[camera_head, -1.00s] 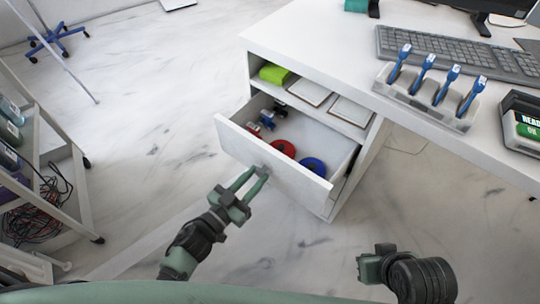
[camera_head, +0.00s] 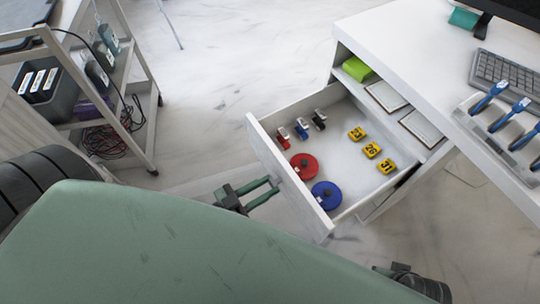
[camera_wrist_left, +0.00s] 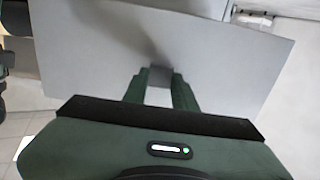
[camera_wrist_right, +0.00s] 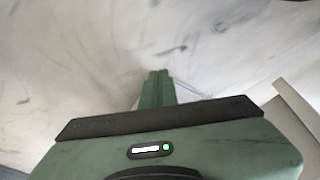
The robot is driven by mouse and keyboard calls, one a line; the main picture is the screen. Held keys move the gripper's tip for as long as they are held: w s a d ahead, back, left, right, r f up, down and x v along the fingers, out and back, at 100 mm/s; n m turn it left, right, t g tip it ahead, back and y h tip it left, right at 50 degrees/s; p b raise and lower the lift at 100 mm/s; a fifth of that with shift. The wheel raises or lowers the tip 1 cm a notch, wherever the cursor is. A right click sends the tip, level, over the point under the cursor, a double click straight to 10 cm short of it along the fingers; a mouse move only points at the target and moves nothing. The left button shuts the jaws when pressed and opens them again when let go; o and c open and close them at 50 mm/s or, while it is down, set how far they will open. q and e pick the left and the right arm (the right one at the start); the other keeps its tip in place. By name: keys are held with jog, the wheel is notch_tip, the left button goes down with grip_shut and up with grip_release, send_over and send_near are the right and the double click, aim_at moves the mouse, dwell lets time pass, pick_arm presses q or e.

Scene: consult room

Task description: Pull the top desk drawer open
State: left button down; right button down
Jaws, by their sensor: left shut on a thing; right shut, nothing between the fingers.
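The top desk drawer (camera_head: 278,160) stands well open, pulled out from the white desk (camera_head: 375,30). Its white front panel fills much of the left wrist view (camera_wrist_left: 85,50). My left gripper (camera_head: 274,187) is at the outer face of that front, its two green fingers closed on the drawer's handle, which they largely hide. The left fingers also show against the panel in the left wrist view (camera_wrist_left: 159,88). My right gripper (camera_wrist_right: 158,78) is shut and empty, over bare floor and away from the drawer.
Inside the drawer are a red disc (camera_head: 304,166), a blue disc (camera_head: 326,195), yellow numbered blocks (camera_head: 372,150) and small clips. A shelf above holds a green item (camera_head: 357,68). A trolley (camera_head: 148,120) with cables stands left. Marble floor (camera_head: 215,80) is clear between.

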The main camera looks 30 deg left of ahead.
pick_arm(q)
jog(key=c, duration=1.1)
grip_release()
jog(key=shift+s, duration=0.1)
jog(key=shift+s+a, duration=0.25)
jog(key=shift+s, duration=0.05)
jog(key=shift+p+v, duration=0.3)
jog(key=shift+v, duration=3.2)
pick_arm(e)
jog(key=shift+a+f, duration=0.1)
jog(key=shift+f, duration=1.05)
pick_arm(q)
jog(key=shift+w, duration=0.1)
pick_arm(e)
jog(key=shift+w+r, duration=0.1)
jog(key=shift+r, duration=0.05)
